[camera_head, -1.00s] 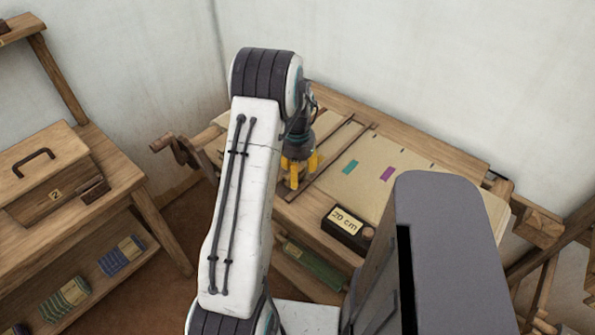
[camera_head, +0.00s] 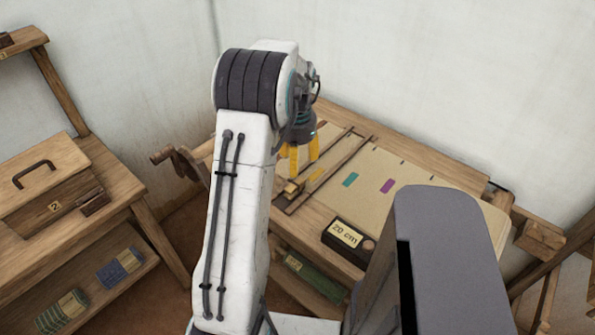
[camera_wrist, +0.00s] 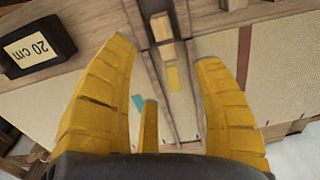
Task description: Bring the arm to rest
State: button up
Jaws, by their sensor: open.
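My gripper (camera_head: 302,157) hangs above the loom's cloth, pointing down, with its yellow fingers spread and nothing between them. It also shows in the wrist view (camera_wrist: 165,75), where the fingers are apart above the wooden slats. My white arm stands bent in front of it in the head view and hides part of the loom. Below the gripper, a small wooden block (camera_head: 292,187) lies at the slats on the cloth; it also shows in the wrist view (camera_wrist: 161,26). A yellow patch (camera_wrist: 173,78) lies beside it.
A dark box reading "20 cm" (camera_head: 348,240) sits on the loom's front edge. Teal (camera_head: 350,180) and purple (camera_head: 387,186) marks lie on the cloth (camera_head: 415,170). At left, a wooden bench (camera_head: 120,195) holds a handled box (camera_head: 38,180) marked 2.

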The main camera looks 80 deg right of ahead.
jog(key=shift+r, duration=1.3)
jog(key=shift+a+f, duration=0.1)
